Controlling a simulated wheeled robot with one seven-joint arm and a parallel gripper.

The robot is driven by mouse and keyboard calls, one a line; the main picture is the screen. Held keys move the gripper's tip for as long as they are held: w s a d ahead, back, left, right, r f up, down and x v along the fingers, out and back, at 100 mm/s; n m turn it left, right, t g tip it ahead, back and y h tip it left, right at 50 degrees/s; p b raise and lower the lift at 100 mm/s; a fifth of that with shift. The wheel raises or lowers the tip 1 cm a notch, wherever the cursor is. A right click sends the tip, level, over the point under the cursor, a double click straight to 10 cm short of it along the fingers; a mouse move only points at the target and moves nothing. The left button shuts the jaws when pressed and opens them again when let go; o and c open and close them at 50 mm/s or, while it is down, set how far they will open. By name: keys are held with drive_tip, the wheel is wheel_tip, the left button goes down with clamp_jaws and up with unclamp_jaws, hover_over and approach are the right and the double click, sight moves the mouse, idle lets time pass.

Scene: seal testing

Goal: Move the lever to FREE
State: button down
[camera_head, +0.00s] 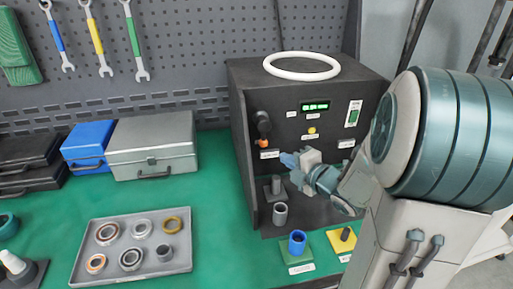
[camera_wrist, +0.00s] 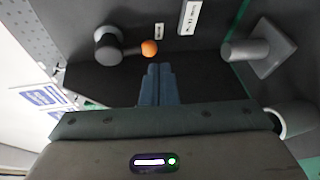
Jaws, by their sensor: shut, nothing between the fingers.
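The lever (camera_head: 263,124) is on the left part of the dark test machine's front panel. It has a black round hub and an orange ball knob (camera_head: 265,145), which hangs below the hub in the head view. In the wrist view the hub (camera_wrist: 107,45) is at upper left, with the orange knob (camera_wrist: 149,47) to its right. My gripper (camera_head: 287,159) is in front of the panel, to the right of and slightly below the knob. Its fingers (camera_wrist: 160,70) are shut and empty, apart from the knob in the wrist view. Small white labels (camera_head: 269,154) near the lever are unreadable.
The test machine (camera_head: 245,170) has a lit green display (camera_head: 315,107) and a white ring (camera_head: 301,66) on top. A grey post (camera_head: 275,186) stands below my gripper. A grey parts tray (camera_head: 85,260) and a silver case (camera_head: 150,150) are at left.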

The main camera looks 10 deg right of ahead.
sight(263, 131)
drive_tip(key=shift+s+a+r+n+y, duration=0.1)
drive_tip(key=shift+s+a+n+y, duration=0.25)
drive_tip(key=shift+n+y, duration=0.35)
drive_tip(key=shift+s+a+n+y, duration=0.2)
drive_tip(key=shift+s+n+y, duration=0.1)
drive_tip(key=shift+n+y, duration=0.35)
drive_tip(key=shift+w, duration=0.1)
drive_tip(key=p+x, duration=0.1)
drive_tip(key=x, duration=0.9)
drive_tip(key=shift+w+d+n+b, duration=0.15)
drive_tip(key=shift+n+b, duration=0.1)
drive_tip(key=shift+b, duration=0.15)
drive_tip(key=shift+d+r+h, duration=0.1)
drive_tip(key=shift+d+h, duration=0.05)
drive_tip(key=shift+h, duration=0.1)
